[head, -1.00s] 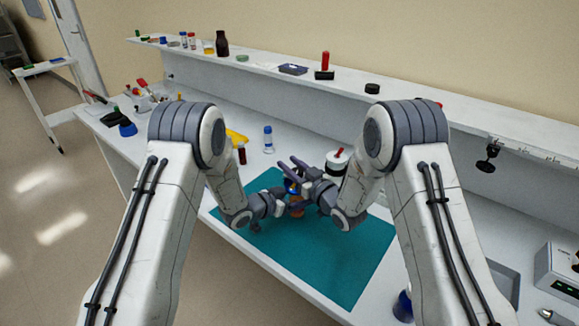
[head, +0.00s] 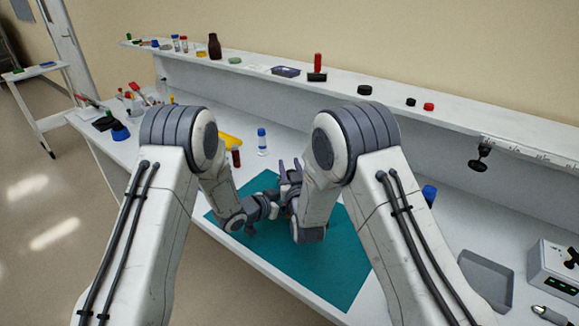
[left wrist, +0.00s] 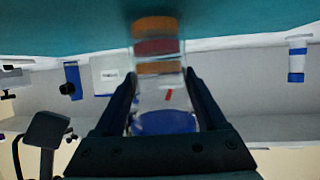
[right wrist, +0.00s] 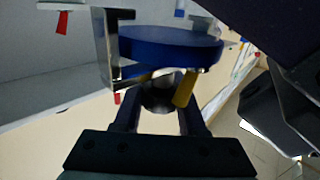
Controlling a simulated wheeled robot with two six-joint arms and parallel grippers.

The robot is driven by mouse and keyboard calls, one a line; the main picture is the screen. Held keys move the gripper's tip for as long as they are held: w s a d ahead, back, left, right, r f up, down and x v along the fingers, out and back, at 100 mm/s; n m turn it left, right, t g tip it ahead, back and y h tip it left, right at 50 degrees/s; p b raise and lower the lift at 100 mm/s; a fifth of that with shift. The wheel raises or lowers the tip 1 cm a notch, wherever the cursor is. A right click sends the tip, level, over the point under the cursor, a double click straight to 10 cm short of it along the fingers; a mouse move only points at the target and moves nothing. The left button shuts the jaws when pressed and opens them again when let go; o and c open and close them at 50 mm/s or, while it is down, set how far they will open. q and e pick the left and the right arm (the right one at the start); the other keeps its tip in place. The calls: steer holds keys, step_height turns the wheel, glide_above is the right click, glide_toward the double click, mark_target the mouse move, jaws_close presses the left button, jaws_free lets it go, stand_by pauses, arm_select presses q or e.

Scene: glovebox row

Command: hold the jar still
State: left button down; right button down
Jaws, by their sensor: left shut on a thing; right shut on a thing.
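In the left wrist view, the jar (left wrist: 165,96) has clear walls, orange and red bands and a blue end. My left gripper (left wrist: 168,88) is shut around it, one finger on each side. That view looks upside down, with the mat at the top beyond the banded end. In the head view, the grippers meet over the mat, the right one (head: 289,174) hiding most of the jar.
A teal mat (head: 330,265) covers the bench front. A blue-capped vial (head: 262,142) and a dark red vial (head: 236,157) stand behind it. A grey tray (head: 485,278) lies at right. The shelf behind holds bottles and caps. The mat's front is clear.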

steer(key=shift+r, duration=0.1)
steer(key=shift+c, duration=2.3)
jaws_free()
steer(key=s+d, duration=0.2)
steer(key=s, duration=1)
arm_select(q)
jaws_free()
